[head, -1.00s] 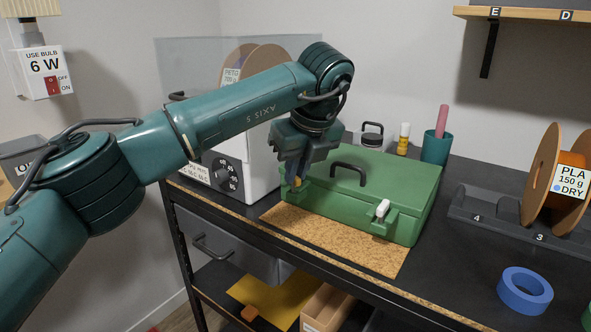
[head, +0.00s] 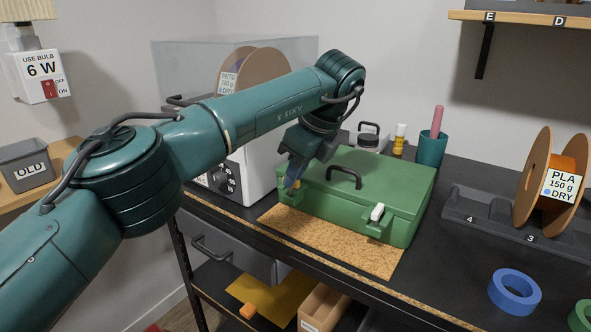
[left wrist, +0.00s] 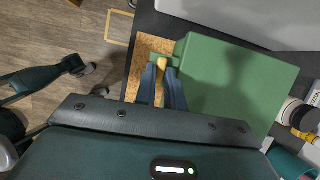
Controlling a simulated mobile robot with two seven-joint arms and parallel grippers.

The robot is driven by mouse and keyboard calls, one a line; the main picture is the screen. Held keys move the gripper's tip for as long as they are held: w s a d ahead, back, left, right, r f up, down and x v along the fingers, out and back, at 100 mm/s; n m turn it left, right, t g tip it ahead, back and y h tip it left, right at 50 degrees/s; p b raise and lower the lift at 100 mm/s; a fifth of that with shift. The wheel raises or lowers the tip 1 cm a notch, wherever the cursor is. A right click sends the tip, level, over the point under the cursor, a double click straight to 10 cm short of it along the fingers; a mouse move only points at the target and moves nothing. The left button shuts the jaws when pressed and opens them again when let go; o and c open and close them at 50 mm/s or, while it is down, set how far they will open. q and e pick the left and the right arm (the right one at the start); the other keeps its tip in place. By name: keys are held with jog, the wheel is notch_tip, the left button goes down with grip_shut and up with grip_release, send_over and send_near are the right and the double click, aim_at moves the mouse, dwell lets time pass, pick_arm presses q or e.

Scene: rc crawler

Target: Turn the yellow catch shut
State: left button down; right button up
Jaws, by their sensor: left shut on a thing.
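The green case (head: 385,190) lies closed on the cork mat (head: 330,240), with a dark handle on its lid. The yellow catch (head: 289,183) is on its front near the left end, mostly hidden by my gripper. It also shows in the left wrist view (left wrist: 162,63), between the fingertips at the case's edge. My left gripper (head: 291,180) reaches down from above and is shut on the yellow catch; the wrist view shows the fingers (left wrist: 161,72) on either side of it. I cannot tell how far the catch is turned. A white catch (head: 377,212) is at the front right.
A white dryer box (head: 255,180) with a clear cover stands close left of the case. Behind it are a jar (head: 368,138) and a teal cup (head: 431,150). Blue tape (head: 514,292) and a spool (head: 535,180) are at right.

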pick_arm(q)
jog(key=c, duration=1.5)
grip_release()
